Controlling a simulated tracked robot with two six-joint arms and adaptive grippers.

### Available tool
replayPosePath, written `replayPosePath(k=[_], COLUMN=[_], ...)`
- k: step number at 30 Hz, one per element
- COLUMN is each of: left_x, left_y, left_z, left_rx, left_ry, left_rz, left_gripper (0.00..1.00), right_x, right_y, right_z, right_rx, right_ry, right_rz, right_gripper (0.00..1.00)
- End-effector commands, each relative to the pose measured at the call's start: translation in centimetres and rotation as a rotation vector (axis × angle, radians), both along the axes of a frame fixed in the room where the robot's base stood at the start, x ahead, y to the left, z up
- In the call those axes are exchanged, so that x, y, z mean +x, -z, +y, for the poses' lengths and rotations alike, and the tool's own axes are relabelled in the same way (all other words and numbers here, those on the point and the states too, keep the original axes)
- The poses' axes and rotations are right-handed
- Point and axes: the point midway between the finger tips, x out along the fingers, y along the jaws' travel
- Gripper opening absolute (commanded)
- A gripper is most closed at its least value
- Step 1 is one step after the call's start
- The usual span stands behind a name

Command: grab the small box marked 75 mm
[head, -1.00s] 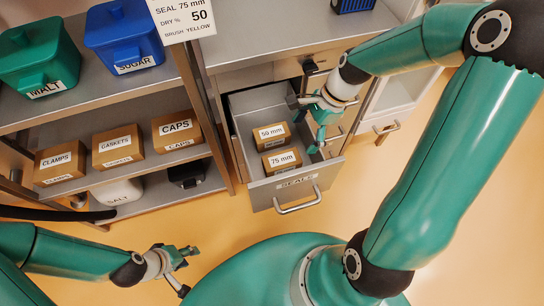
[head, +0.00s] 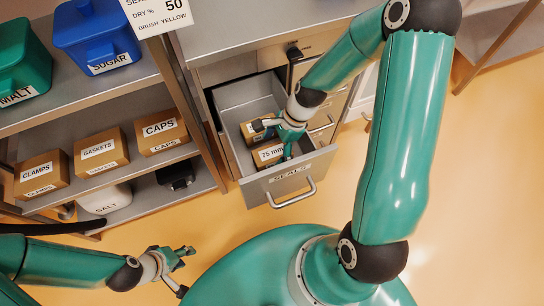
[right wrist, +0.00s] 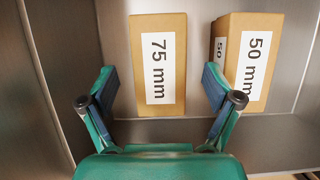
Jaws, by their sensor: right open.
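The box marked 75 mm (head: 268,155) is a small brown carton with a white label. It lies in the open drawer marked SEALS (head: 290,174). In the right wrist view the 75 mm box (right wrist: 159,97) lies ahead, between the lines of my right gripper's fingers. My right gripper (right wrist: 160,88) is open and empty, with one finger to each side of the box. In the head view my right gripper (head: 275,138) is in the drawer and partly hides the boxes. My left gripper (head: 181,258) is low at the left, away from the drawer; its opening is unclear.
A box marked 50 mm (right wrist: 252,62) lies close to the right of the 75 mm box in the wrist view, near the right finger. The drawer walls stand around both. A shelf (head: 133,172) holds CLAMPS, GASKETS and CAPS boxes at the left.

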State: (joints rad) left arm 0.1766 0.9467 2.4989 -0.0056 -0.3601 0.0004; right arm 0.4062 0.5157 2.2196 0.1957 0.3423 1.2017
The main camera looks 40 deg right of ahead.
Motion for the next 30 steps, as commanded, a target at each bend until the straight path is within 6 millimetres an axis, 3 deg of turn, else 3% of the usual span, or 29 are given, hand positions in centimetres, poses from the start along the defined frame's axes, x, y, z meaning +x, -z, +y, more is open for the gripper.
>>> replayPosePath(k=[11, 30], left_x=[0.0, 0.0], left_y=[1.2, 1.4], left_z=[0.0, 0.0], left_rx=[0.0, 0.0], left_ry=[0.0, 0.0], left_rz=[0.0, 0.0], left_gripper=[0.4, 0.4], right_x=[0.4, 0.4], right_y=[4.5, 5.0], right_z=[1.5, 1.6], right_rx=[0.0, 0.0], right_ry=[-0.002, -0.001], right_rz=[0.001, 0.001], right_gripper=[0.9, 0.9])
